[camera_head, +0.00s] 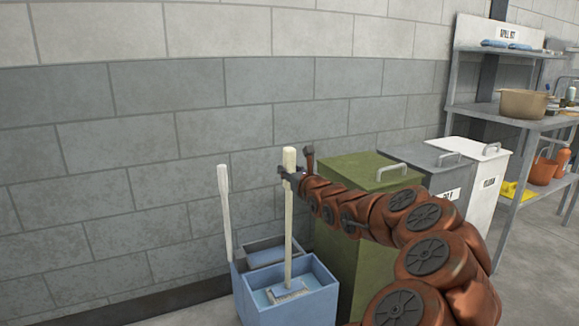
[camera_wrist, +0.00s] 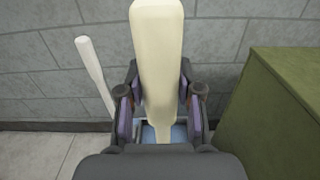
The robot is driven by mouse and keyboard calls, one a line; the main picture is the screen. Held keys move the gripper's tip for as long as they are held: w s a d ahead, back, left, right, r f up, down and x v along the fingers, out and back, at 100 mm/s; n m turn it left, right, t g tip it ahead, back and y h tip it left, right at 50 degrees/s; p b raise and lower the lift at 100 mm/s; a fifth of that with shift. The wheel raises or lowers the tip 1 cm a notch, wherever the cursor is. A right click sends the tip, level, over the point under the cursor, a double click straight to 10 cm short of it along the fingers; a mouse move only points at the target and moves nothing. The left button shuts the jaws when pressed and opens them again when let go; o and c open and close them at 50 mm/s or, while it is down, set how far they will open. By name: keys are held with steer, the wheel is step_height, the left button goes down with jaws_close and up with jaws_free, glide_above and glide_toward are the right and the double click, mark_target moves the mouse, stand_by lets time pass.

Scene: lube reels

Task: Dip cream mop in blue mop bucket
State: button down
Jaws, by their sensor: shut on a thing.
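The cream mop (camera_head: 288,230) stands about upright, its handle in my gripper (camera_head: 288,177) near the top. In the wrist view the handle (camera_wrist: 157,60) rises between the two fingers of my gripper (camera_wrist: 160,105), which is shut on it. The blue mop bucket (camera_head: 290,301) is on the floor against the wall. The lower end of the mop is inside the bucket's front compartment, at the blue liquid. Whether the mop head touches the bottom cannot be told.
A white handle (camera_head: 225,212) leans at the bucket's left; it also shows in the wrist view (camera_wrist: 95,72). A green bin (camera_head: 358,172) stands close on the right, then a grey bin (camera_head: 425,168) and a white bin (camera_head: 478,160). A metal shelf (camera_head: 520,122) is farther right.

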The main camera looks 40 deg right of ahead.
mark_target(292, 153)
steer(key=shift+f+b, duration=0.85)
steer(key=shift+f, duration=1.45)
steer(key=shift+r+p, duration=2.55)
steer(key=shift+r, duration=2.7)
step_height(292, 153, up, 12)
steer(key=p, duration=0.8)
steer(key=shift+f, duration=0.25)
